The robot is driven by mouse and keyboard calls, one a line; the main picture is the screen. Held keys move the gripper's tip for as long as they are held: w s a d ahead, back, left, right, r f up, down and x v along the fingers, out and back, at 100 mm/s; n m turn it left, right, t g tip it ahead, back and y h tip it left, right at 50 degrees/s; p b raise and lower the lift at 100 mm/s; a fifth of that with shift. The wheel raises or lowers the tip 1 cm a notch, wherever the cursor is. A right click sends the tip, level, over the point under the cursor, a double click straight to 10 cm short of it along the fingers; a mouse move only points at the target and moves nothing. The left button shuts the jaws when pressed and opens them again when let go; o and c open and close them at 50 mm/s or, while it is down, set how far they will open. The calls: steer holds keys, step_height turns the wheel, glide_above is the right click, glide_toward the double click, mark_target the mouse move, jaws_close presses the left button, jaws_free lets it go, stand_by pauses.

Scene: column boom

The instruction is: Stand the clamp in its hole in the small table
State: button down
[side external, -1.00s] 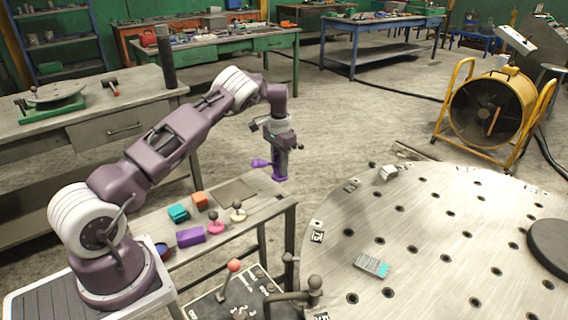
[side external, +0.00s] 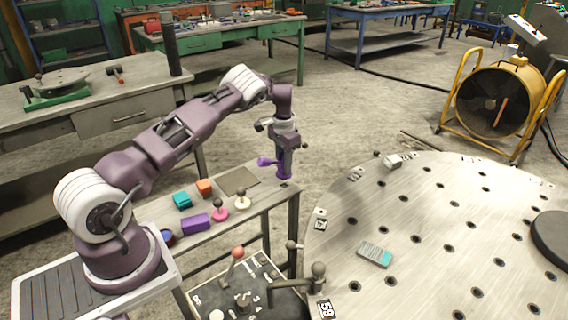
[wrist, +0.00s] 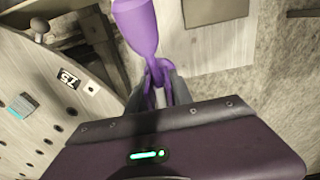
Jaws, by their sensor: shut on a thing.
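The clamp (side external: 267,162) is purple, with a bulbous handle sticking out to the left in the side view. The wrist view shows its handle (wrist: 138,27) at the top and its lower part between the fingers. My gripper (side external: 284,164) is shut on the clamp, and the fingers (wrist: 160,95) also show in the wrist view. The clamp is upright over the right end of the small table (side external: 222,208). Its purple lower end is close above the tabletop; I cannot tell whether it touches. A small dark spot shows just below it, but the hole is not clearly visible.
On the small table are a teal block (side external: 182,200), an orange block (side external: 204,187), a purple block (side external: 195,221), a pink knob (side external: 220,214), a cream knob (side external: 243,203) and a flat brown plate (side external: 239,181). A large round perforated table (side external: 430,220) stands to the right.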

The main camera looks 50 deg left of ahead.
steer(key=shift+f, duration=0.5)
steer(key=shift+f, duration=0.35)
steer(key=shift+f, duration=0.35)
steer(key=shift+f, duration=0.4)
steer(key=shift+f, duration=0.35)
steer(key=shift+f, duration=0.35)
steer(key=c, duration=1.4)
jaws_free()
